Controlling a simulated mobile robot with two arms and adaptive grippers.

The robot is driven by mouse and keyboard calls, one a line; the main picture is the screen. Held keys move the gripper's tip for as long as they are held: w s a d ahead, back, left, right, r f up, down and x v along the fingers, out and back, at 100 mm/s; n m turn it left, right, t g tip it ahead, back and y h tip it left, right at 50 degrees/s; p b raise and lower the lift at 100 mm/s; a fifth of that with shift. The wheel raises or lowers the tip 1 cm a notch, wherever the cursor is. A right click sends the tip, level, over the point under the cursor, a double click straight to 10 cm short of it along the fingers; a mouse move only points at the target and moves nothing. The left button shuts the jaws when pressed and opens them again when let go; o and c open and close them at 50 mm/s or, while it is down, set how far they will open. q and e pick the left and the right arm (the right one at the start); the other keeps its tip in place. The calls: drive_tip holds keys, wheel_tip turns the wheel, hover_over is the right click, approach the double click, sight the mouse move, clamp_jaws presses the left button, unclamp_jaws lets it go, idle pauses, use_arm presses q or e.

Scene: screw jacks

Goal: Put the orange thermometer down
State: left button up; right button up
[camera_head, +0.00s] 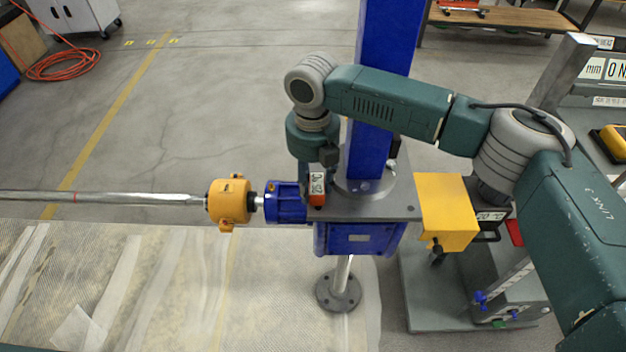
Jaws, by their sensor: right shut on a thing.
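The orange thermometer (316,199) is a small orange piece with a white display plate above it that carries dark digits. It hangs upright below my right gripper (317,172), which is shut on it. It is in front of the blue column, at the left edge of the grey plate (392,206) and beside the blue motor (286,202). I cannot tell whether it touches the plate or motor. The finger tips are partly hidden by the wrist. My left gripper does not show.
A yellow-orange coupling (228,201) joins the motor to a long shaft (100,197) on the left. A yellow box (446,211) sits right of the plate. A grey bench (603,135) with a yellow device (611,142) stands at the right.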

sight(313, 183)
drive_tip(key=o, duration=1.3)
drive_tip(key=shift+f, duration=0.1)
wheel_tip(313, 183, up, 12)
drive_tip(key=shift+r+b, duration=0.15)
drive_tip(key=shift+b, duration=0.85)
